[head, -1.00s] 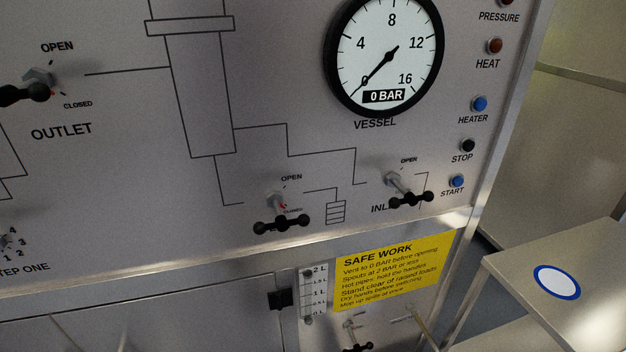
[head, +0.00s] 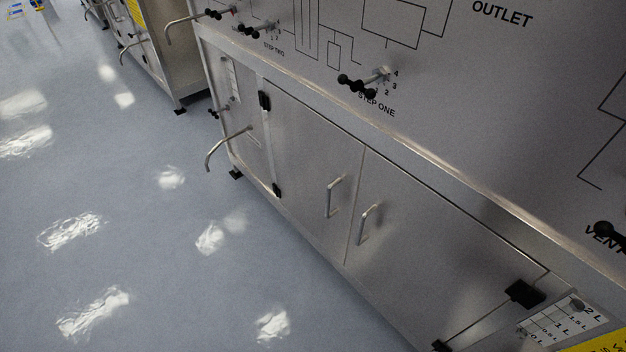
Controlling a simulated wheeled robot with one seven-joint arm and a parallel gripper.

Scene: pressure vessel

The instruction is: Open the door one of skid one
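Skid cabinet doors show below the sloped panel in the head view. The left door (head: 305,165) and the right door (head: 440,255) are both shut and meet at a narrow vertical seam. The left door has a bar handle (head: 335,196) and the right door has a bar handle (head: 367,225), both close to the seam. Black hinges (head: 264,100) sit at the left door's outer edge, and another black hinge (head: 525,293) sits at the right door's outer edge. No label tells which door is door one. My gripper is not in view.
The panel (head: 440,90) above carries black-handled valves, including the step one valve (head: 358,86). A bent spout pipe (head: 226,147) sticks out at the left end. Another skid (head: 165,50) stands at the far left. The blue-grey floor (head: 150,230) before the doors is clear.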

